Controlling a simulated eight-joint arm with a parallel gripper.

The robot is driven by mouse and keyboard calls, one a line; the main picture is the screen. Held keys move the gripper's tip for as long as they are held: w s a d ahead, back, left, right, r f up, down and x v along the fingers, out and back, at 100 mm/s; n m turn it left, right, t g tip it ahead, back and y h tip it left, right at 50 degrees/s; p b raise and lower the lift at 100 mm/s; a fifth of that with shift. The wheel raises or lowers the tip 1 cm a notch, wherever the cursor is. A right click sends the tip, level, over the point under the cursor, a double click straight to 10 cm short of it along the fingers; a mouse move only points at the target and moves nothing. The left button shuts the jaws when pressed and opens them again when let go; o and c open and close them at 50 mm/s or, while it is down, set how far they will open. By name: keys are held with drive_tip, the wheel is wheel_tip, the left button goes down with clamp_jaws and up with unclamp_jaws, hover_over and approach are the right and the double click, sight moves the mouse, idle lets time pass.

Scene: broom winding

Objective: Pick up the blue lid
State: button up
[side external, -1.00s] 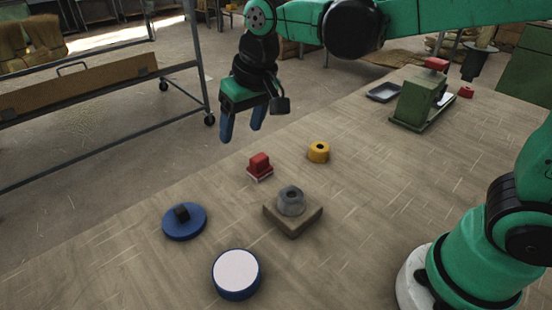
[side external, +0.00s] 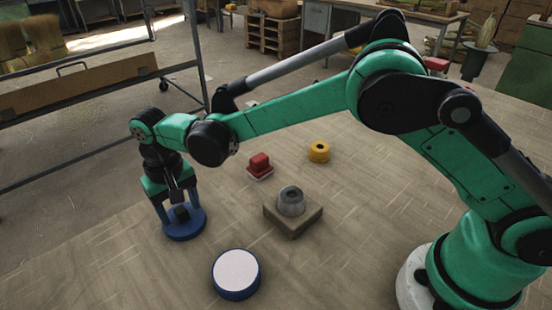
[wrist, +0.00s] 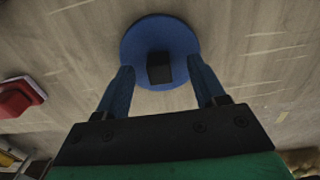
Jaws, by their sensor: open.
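The blue lid (side external: 186,229) is a flat blue disc with a black block-shaped knob (side external: 181,213) on top. It lies on the table at the left in the side external view. My gripper (side external: 180,217) is right over it, pointing down, with its blue fingers apart on either side of the knob. In the wrist view the lid (wrist: 150,32) is at the top middle, and the knob (wrist: 160,70) lies between the open fingers of my gripper (wrist: 163,80), with gaps on both sides. I cannot tell whether the fingertips touch the disc.
A round blue container with a white top (side external: 236,272) stands in front. A grey metal part on a wooden block (side external: 298,219), a red block (side external: 259,164) and a yellow ring (side external: 319,152) are to the right. The table left of the container is clear.

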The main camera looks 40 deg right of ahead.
drive_tip(key=shift+f, duration=0.35)
clamp_jaws()
drive_tip(key=shift+r, duration=0.1)
